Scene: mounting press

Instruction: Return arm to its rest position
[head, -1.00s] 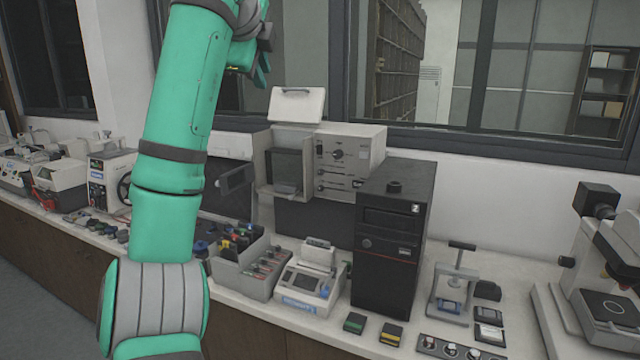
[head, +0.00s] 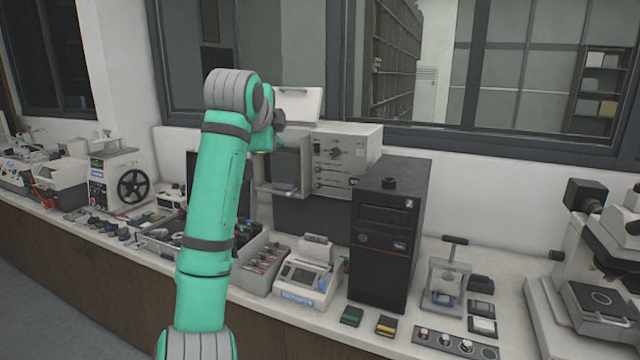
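My green and grey arm rises from the bottom left of the head view, bent at a grey joint near the window sill. My gripper (head: 279,119) is at the far end of the arm, in front of the light grey instrument. It is small and mostly hidden behind my wrist, so its fingers cannot be made out. No held object can be seen. A small press with a T-shaped handle (head: 447,278) stands upright on the bench at the right, well apart from my gripper.
A black tower unit (head: 378,250) and a light grey instrument with knobs (head: 345,148) stand at the back. A white device (head: 305,283), a sectioned tray (head: 260,268) and a microscope (head: 600,270) share the crowded bench. Windows are behind.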

